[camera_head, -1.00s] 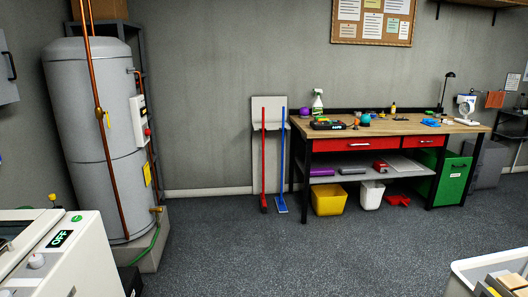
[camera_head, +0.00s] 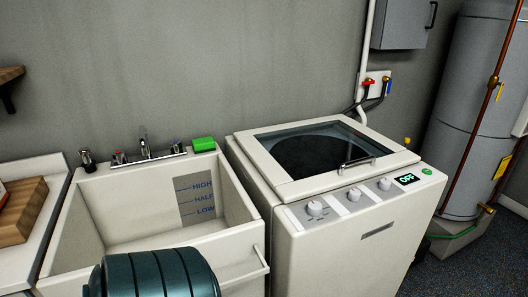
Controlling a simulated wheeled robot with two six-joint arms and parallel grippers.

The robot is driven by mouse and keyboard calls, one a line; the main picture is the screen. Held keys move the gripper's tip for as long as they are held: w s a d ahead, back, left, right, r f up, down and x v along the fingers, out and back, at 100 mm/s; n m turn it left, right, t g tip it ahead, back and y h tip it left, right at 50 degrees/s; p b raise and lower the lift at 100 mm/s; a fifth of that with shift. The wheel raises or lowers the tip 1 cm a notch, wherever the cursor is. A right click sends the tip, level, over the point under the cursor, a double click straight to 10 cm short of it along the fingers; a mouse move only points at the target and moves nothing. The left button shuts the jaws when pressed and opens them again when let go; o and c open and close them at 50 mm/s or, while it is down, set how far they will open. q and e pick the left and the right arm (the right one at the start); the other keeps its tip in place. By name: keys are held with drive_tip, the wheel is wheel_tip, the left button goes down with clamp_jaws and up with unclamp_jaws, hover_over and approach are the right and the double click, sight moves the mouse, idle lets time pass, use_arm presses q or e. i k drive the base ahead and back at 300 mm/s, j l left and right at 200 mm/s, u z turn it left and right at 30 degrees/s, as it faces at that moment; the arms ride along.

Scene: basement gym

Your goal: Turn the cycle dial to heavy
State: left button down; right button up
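A cream top-loading washing machine (camera_head: 335,245) stands right of centre in the head view, with its dark glass lid (camera_head: 315,150) shut. Its sloped control panel carries a left dial (camera_head: 314,208), a middle dial (camera_head: 354,194) and a right dial (camera_head: 385,184). The markings around the dials are too small to read, so I cannot tell which is the cycle dial. Neither of my grippers is in view.
A utility sink (camera_head: 100,225) with HIGH, HALF and LOW marks adjoins the washer's left side. A dark teal ribbed cylinder (camera_head: 155,275) stands in front of it. A grey tank (camera_head: 475,110) with copper pipes is at right. Floor at lower right is clear.

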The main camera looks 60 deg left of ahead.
sight(315, 209)
drive_tip(key=u, duration=1.6)
